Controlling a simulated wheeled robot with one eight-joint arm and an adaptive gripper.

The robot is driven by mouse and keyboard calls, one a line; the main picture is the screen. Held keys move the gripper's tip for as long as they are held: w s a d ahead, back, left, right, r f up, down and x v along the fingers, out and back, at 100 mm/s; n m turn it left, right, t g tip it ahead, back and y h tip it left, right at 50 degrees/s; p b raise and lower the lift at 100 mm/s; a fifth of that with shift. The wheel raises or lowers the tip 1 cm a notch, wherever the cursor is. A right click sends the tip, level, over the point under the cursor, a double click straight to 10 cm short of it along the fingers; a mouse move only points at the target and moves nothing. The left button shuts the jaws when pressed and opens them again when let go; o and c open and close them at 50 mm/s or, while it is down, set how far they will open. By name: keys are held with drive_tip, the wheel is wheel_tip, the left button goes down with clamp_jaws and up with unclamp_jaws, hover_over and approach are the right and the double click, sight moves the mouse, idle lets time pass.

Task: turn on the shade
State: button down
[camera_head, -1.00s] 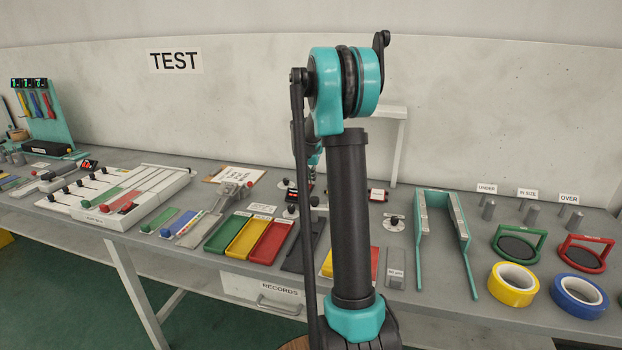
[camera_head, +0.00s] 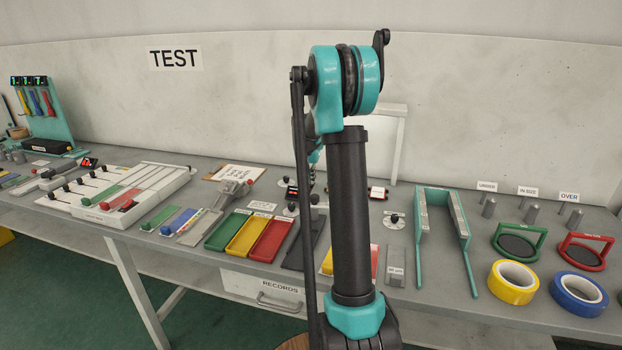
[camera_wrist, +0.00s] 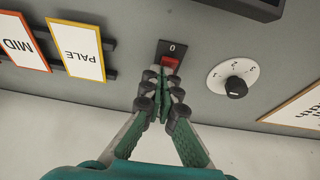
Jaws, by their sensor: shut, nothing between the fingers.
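The wrist view shows a red rocker switch (camera_wrist: 171,63) on a dark plate (camera_wrist: 174,48) marked 0. My gripper (camera_wrist: 165,84) is shut and empty, its fingertips at the near edge of the switch. I cannot tell whether they touch it; they cover part of the plate. A round white dial with a black knob (camera_wrist: 236,88) is to the right of the switch. In the head view, a white-framed panel (camera_head: 386,146) stands at the back of the bench, partly behind my arm, with a pale, bright face. My gripper is hidden there.
Cards marked MID (camera_wrist: 17,43) and PALE (camera_wrist: 82,52) sit left of the switch. In the head view, a teal U-shaped stand (camera_head: 422,215), yellow tape roll (camera_head: 512,297) and blue tape roll (camera_head: 562,297) are on the right. Coloured trays (camera_head: 224,246) lie left of my arm.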

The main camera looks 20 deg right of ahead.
sight(309, 185)
wheel_tip(309, 185, up, 14)
drive_tip(key=s, duration=0.1)
drive_tip(key=shift+a, duration=0.4)
drive_tip(key=shift+s, duration=0.1)
idle(0.5)
